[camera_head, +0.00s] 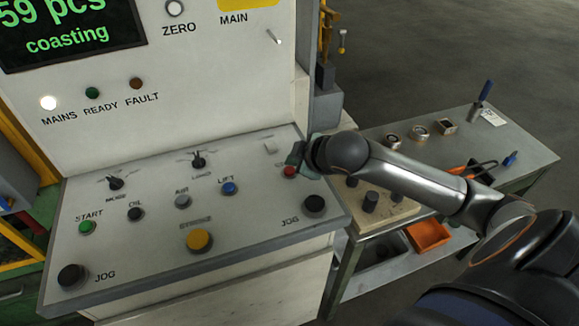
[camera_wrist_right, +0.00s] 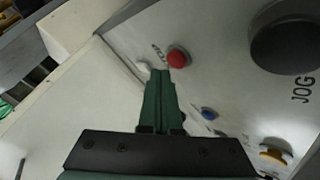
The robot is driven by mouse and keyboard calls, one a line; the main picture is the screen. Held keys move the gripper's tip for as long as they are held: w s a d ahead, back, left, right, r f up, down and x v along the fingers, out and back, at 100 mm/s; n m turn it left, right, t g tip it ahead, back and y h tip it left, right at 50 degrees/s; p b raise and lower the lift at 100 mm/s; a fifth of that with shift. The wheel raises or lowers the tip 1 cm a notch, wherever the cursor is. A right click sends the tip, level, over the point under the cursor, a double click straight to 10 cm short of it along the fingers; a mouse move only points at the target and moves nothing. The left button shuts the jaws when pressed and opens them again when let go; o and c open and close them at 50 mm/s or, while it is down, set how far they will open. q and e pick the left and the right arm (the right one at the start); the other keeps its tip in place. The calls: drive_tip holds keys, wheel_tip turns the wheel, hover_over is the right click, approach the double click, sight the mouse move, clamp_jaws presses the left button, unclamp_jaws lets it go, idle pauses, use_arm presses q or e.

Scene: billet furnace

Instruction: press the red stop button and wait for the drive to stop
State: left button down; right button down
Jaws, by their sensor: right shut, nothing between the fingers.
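The red stop button (camera_head: 289,171) sits at the right of the sloped control panel (camera_head: 150,250), partly hidden beside my right gripper (camera_head: 296,155). In the right wrist view the red button (camera_wrist_right: 178,58) shows whole, just beyond the tips of my shut, empty green fingers (camera_wrist_right: 163,76). I cannot tell whether the fingertips touch it. Its label is partly hidden by the fingers. The display (camera_head: 70,32) at the upper left reads "59 pcs" and "coasting" in green. My left gripper is not in view.
The panel also carries a green START button (camera_head: 87,227), a yellow button (camera_head: 199,239), a blue LIFT button (camera_head: 229,188) and black JOG buttons (camera_head: 315,204). The MAINS lamp (camera_head: 48,103) glows white. A table (camera_head: 520,150) with small parts and tools stands to the right.

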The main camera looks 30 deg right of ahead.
sight(293, 172)
wheel_tip(293, 172, up, 3)
drive_tip(key=shift+f+p, duration=0.1)
drive_tip(key=shift+p, duration=1.1)
drive_tip(key=shift+r, duration=1.1)
